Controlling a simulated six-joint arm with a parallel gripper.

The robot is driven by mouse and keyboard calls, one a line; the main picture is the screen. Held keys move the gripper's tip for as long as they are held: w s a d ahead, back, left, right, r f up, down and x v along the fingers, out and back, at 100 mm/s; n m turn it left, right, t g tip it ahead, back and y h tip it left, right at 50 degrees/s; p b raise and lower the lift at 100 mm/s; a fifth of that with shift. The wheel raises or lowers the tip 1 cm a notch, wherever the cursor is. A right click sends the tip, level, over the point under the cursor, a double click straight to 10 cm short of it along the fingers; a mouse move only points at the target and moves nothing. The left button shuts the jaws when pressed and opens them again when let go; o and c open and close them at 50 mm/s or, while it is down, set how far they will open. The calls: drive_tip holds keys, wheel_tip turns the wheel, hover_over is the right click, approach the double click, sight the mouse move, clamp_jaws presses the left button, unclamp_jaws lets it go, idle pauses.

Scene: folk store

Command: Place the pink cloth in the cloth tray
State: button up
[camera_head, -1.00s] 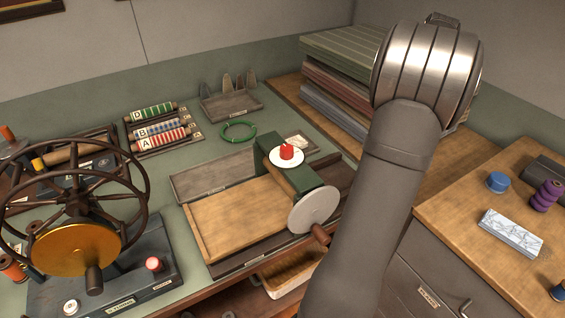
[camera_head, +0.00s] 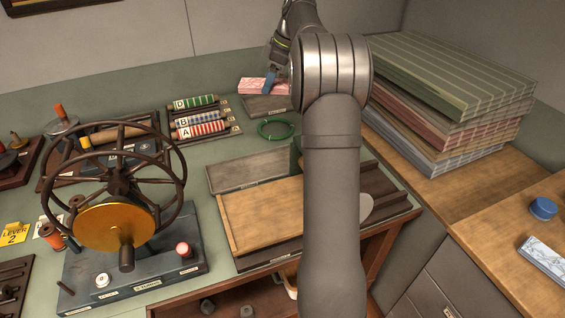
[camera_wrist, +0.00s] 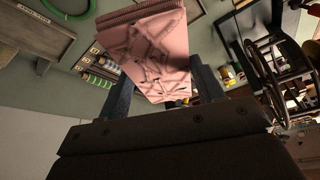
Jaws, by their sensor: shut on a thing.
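The pink cloth (camera_head: 258,86), a folded block with a pale pattern, is at the back of the bench in the head view. In the wrist view the pink cloth (camera_wrist: 155,50) is held between both fingers. My gripper (camera_head: 271,78) is shut on it; it also shows in the wrist view (camera_wrist: 161,72). A shallow dark tray (camera_head: 266,110) with a small label lies just below and in front of the cloth; I cannot read the label. The cloth appears above the tray's back edge; I cannot tell whether they touch. My arm hides part of the tray's right side.
A green ring (camera_head: 276,129) lies in front of the dark tray. A rack of ribbon rolls (camera_head: 196,118) stands to its left. A stack of folded fabrics (camera_head: 450,95) stands at the right. A large handwheel (camera_head: 118,190) and a wooden tray (camera_head: 262,218) are nearer.

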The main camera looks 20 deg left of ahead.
sight(236, 174)
drive_tip(key=s+a+n+g+h, duration=0.1)
drive_tip(key=s+a+n, duration=0.4)
drive_tip(key=s+a, duration=0.35)
drive_tip(key=f, duration=2)
drive_tip(key=w+f, duration=0.1)
drive_tip(key=f, duration=1)
drive_tip(key=shift+a, duration=0.35)
drive_tip(key=shift+f, duration=0.15)
drive_tip(key=o, duration=1)
drive_tip(key=shift+g, duration=0.3)
drive_tip(key=v, duration=1.2)
drive_tip(key=shift+s, duration=0.1)
